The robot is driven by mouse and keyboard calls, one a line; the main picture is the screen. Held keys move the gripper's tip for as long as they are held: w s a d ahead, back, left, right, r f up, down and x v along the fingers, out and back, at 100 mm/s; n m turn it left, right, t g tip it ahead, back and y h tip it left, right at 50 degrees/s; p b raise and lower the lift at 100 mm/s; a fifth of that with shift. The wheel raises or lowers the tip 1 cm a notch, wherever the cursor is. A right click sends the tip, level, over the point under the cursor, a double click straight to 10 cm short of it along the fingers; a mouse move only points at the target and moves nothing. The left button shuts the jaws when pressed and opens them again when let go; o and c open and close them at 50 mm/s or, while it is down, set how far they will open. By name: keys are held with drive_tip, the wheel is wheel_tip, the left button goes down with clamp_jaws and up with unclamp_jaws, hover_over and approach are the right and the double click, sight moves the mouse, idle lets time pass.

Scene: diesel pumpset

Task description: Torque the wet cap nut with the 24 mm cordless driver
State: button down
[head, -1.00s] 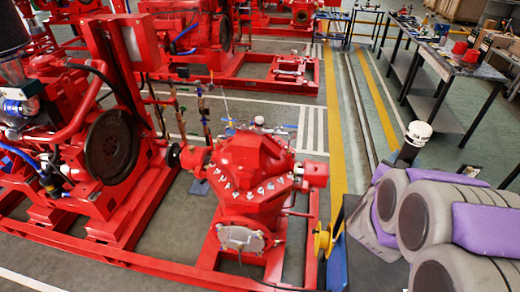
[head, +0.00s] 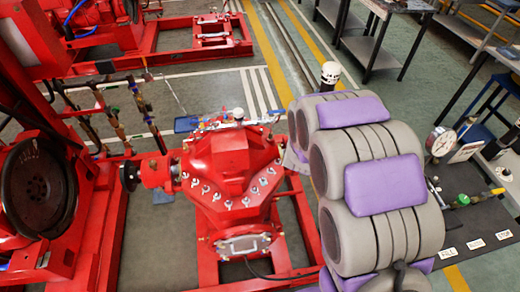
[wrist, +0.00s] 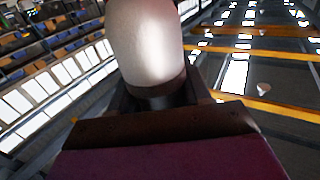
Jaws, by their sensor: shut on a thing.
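The red pump casing (head: 228,165) stands in the middle of the head view, with several bright nuts (head: 240,197) around its flange. I cannot tell which of them is the wet cap nut. In the wrist view my gripper (wrist: 160,95) is shut on a pale, round-topped thing (wrist: 145,40) with a dark lower collar. It may be the cordless driver, but its socket and size do not show. In the head view a white dome on a dark stem (head: 330,72) shows behind my arm; I cannot tell whether it is the held thing.
My arm covers the area right of the pump. A dark board (head: 478,222) with a gauge (head: 440,141) and labels lies at the right. A workbench (head: 385,8) stands at the back. Red frame rails surround the pump.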

drive_tip(key=w+a+f+n+y+b, duration=0.1)
drive_tip(key=a+f+y, duration=0.1)
drive_tip(key=a+f, duration=0.4)
drive_tip(key=w+a+f+n+y+b, duration=0.1)
drive_tip(key=a+f, duration=0.5)
drive_tip(key=f, duration=0.8)
drive_tip(key=w+a+f+n+y+b, duration=0.1)
drive_tip(key=a+f+y+b, duration=0.1)
drive_tip(key=a+f, duration=0.4)
wheel_tip(320, 180, down, 4)
drive_tip(key=shift+a+r+n+t+y+b, duration=0.1)
drive_tip(key=shift+a+n+t+y+b, duration=0.25)
drive_tip(key=shift+b, duration=0.35)
drive_tip(key=shift+d+p, duration=0.35)
drive_tip(key=shift+d, duration=0.05)
wheel_tip(320, 180, down, 5)
drive_tip(key=shift+a+r, duration=0.1)
drive_tip(key=shift+r, duration=0.05)
drive_tip(key=shift+s+r+p, duration=0.1)
drive_tip(key=shift+p, duration=0.2)
